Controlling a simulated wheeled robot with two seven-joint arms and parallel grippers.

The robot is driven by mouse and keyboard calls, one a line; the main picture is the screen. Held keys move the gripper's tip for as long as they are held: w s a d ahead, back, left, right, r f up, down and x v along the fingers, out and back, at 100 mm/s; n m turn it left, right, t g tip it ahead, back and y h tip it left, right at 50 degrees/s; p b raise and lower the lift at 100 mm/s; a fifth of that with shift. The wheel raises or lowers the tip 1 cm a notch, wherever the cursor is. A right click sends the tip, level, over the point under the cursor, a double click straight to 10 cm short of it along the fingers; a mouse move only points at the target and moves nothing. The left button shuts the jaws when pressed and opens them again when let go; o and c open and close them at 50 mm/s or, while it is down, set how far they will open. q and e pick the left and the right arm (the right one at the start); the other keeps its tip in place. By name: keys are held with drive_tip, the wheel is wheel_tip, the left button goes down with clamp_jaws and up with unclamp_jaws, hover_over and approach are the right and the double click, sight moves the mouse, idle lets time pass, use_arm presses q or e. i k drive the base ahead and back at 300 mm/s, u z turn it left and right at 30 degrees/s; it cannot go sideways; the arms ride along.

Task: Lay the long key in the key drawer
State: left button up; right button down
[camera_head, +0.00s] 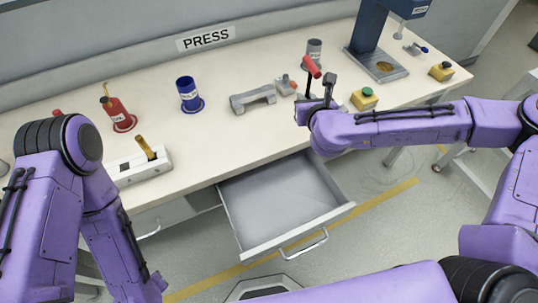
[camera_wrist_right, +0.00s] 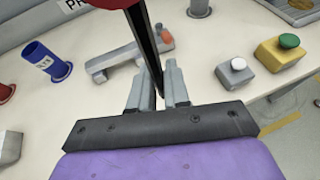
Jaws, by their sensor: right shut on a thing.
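My right gripper (camera_head: 318,105) is above the bench's front edge, shut on a long key (camera_head: 312,67) with a red crossbar handle and black shaft. The key stands roughly upright, handle up. In the right wrist view its black shaft (camera_wrist_right: 146,45) runs down between the fingers (camera_wrist_right: 160,92). Its lower end is hidden. The key drawer (camera_head: 265,248) is pulled out below the bench, and its visible floor is bare. The gripper is at the upper right of the drawer in the head view. My left arm is at the lower left; its gripper is out of view.
A grey can (camera_head: 314,50) stands behind the key.

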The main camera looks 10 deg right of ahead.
sight(286, 176)
drive_tip(key=z, duration=1)
drive_tip(key=k, duration=0.8)
drive_tip(key=u, duration=0.8)
drive_tip(key=i, duration=0.5)
drive_tip(key=u, duration=0.05)
